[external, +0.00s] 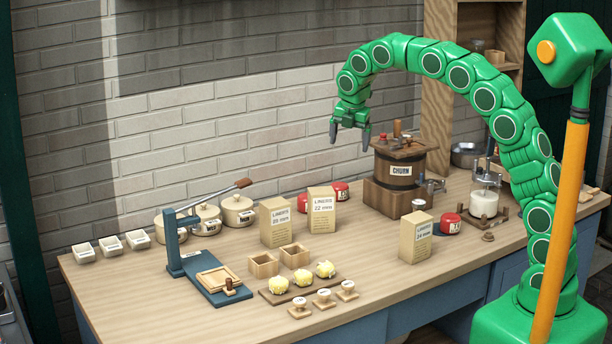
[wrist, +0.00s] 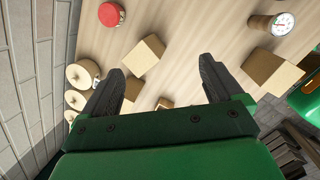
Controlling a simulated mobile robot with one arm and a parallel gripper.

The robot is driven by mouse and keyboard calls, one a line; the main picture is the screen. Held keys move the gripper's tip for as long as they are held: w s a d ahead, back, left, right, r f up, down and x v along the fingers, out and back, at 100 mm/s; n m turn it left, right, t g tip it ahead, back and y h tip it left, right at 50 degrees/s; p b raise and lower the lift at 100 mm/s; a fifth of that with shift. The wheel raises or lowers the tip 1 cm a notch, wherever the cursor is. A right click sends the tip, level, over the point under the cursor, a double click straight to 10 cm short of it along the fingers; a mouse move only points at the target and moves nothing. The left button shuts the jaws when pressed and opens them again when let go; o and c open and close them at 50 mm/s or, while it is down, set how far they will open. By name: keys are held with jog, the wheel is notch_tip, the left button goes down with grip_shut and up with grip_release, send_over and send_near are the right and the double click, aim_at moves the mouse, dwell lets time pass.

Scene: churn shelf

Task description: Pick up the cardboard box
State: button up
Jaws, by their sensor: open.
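Three tan cardboard boxes labelled "LINERS" stand upright on the wooden table. One box (external: 275,228) is left of centre, a second box (external: 321,214) stands just behind and right of it, and a third box (external: 416,243) is farther right, near the front. My gripper (external: 350,140) is open and empty, pointing down high above the table, left of the churn. In the wrist view, one box (wrist: 142,56) shows below between the open fingers (wrist: 161,74). Another box (wrist: 133,88) is partly hidden by the left finger. A third box (wrist: 268,70) lies right of the right finger.
The wooden churn (external: 400,176) stands right of my gripper. Red tins (external: 340,191) are behind the boxes; lidded pots (external: 237,211) and a blue lever press (external: 185,250) are left. Wooden moulds (external: 263,265) and butter lumps (external: 325,269) lie in front. The table between the boxes is clear.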

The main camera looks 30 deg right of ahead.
jog(key=s+d+f+m+g+y, duration=0.2)
jog(key=s+d+m, duration=0.3)
jog(key=d+m, duration=0.3)
jog(key=s+d+f+m+g+y, duration=0.1)
jog(key=s+d+f+m+y, duration=0.3)
jog(key=m, duration=0.6)
jog(key=s+d+r+m+y, duration=0.1)
jog(key=s+r+m+y, duration=0.3)
jog(key=s+m, duration=0.6)
jog(key=s+r+m+y, duration=0.4)
jog(key=s+m, duration=0.2)
jog(key=m, duration=0.8)
send_near(422, 215)
jog(key=f+x, duration=0.1)
jog(key=x, duration=0.4)
jog(key=shift+m+y, duration=0.3)
jog(key=shift+m, duration=0.1)
jog(key=shift+r+x, duration=0.15)
jog(key=shift+x, duration=1.55)
jog(key=shift+r+x, duration=0.15)
jog(key=shift+x, duration=1.55)
jog(key=shift+a, duration=0.1)
jog(key=c, duration=1.6)
